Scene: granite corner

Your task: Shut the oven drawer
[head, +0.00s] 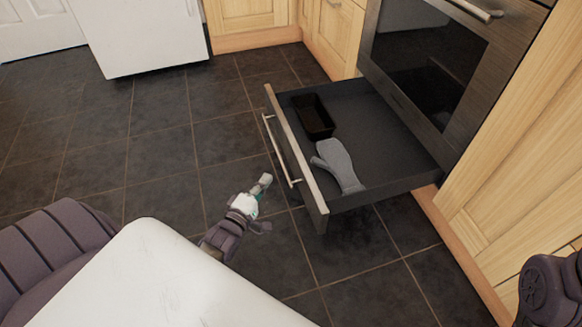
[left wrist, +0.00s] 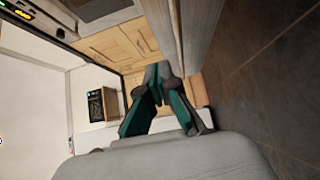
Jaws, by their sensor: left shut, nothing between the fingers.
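The oven drawer (head: 296,150) is pulled well out from under the oven (head: 425,65). A long bar handle (head: 277,150) runs along its front. A black tray (head: 314,117) and a grey oven mitt (head: 338,163) lie inside it. My left gripper (head: 265,181) is shut and empty, just in front of the drawer front near the handle's lower end. I cannot tell whether it touches. In the left wrist view its green-and-grey fingers (left wrist: 160,75) come together at the tips. My right gripper is out of view.
Light wooden cabinets (head: 530,170) flank the oven. A white appliance (head: 140,38) stands at the back left. The dark tiled floor (head: 150,140) is clear to the left of the drawer.

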